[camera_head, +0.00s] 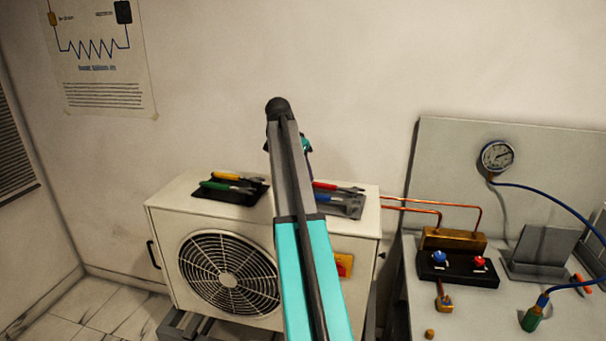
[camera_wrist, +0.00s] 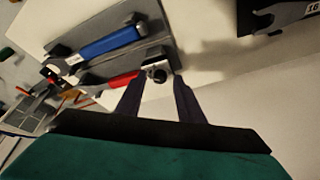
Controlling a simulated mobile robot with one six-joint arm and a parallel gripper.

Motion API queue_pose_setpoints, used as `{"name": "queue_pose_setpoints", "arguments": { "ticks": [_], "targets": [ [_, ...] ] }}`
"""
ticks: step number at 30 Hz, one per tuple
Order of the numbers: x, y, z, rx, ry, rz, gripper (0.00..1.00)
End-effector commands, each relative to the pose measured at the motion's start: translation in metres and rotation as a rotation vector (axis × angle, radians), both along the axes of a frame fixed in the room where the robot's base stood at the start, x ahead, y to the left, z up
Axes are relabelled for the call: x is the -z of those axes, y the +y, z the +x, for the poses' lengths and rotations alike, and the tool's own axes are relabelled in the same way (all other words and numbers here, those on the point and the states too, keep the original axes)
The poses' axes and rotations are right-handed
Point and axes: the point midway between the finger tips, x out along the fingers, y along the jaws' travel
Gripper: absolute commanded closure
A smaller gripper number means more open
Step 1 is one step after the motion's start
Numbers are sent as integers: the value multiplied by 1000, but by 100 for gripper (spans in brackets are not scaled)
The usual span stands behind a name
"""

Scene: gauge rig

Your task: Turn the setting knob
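I cannot tell for certain which part is the setting knob. A red switch or knob on a yellow plate (camera_head: 345,264) is on the front of the white unit, partly hidden by my arm. A blue knob (camera_head: 439,257) and a red knob (camera_head: 478,262) stand on the black block at the right. My gripper is above the unit, mostly hidden behind my arm in the head view. In the wrist view my gripper (camera_wrist: 159,80) is open, its two dark fingers apart.
The white fan unit (camera_head: 170,240) carries a dark tool tray (camera_head: 240,197) and a grey tool tray (camera_head: 350,208). Blue-handled (camera_wrist: 110,43) and red-handled tools (camera_wrist: 112,82) lie near my fingers. A gauge (camera_head: 497,157), copper pipes and hoses are at the right.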

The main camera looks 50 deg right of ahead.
Motion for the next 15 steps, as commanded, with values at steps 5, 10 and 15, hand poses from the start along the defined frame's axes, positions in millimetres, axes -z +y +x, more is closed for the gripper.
{"name": "queue_pose_setpoints", "arguments": {
  "ticks": [5, 10, 15],
  "targets": [
    [-9, 4, 1, 0, 0, 0, 65],
    [-26, 11, 1, 0, -1, -1, 65],
    [-48, 20, 2, 0, -1, -1, 65]
  ]
}}
